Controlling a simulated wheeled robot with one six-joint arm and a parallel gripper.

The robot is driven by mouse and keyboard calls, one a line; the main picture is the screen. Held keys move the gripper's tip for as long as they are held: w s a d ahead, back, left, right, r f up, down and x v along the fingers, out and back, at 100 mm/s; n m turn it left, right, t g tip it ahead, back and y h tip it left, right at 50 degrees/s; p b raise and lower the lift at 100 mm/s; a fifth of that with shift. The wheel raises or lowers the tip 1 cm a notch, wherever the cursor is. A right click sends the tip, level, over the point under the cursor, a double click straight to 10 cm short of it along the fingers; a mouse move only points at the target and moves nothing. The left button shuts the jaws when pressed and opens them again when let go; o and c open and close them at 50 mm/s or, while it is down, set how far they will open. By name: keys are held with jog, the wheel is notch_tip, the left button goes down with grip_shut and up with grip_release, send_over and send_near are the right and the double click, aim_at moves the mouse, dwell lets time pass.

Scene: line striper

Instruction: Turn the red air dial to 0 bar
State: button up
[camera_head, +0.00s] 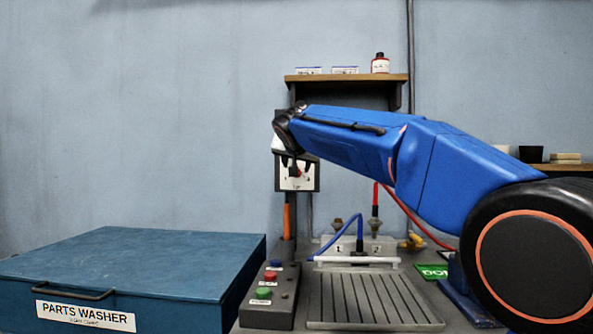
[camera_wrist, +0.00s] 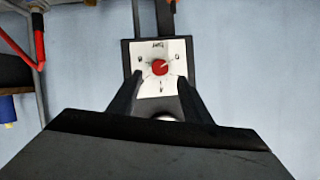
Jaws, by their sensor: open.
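The red air dial (camera_wrist: 160,68) sits in the middle of a white plate (camera_wrist: 178,50) on a dark box, with dark marks around it that are too small to read. The image in the wrist view appears turned, so I cannot tell the setting. In the head view the dial panel (camera_head: 309,184) is on the wall post, and the dial itself is mostly hidden by my gripper. My gripper (camera_head: 294,172) is in front of the panel. In the wrist view my gripper (camera_wrist: 160,84) has its two dark fingers apart, one to each side below the dial, with nothing between them.
A blue parts washer (camera_head: 130,270) stands at left. A button box (camera_head: 270,296) with red and green buttons and a slotted tray (camera_head: 365,300) are below the panel. Red and blue hoses run behind. A shelf (camera_head: 345,78) with small items hangs above my arm.

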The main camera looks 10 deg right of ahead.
jog(key=v, duration=1.1)
jog(key=shift+s, duration=0.25)
jog(key=shift+s, duration=0.1)
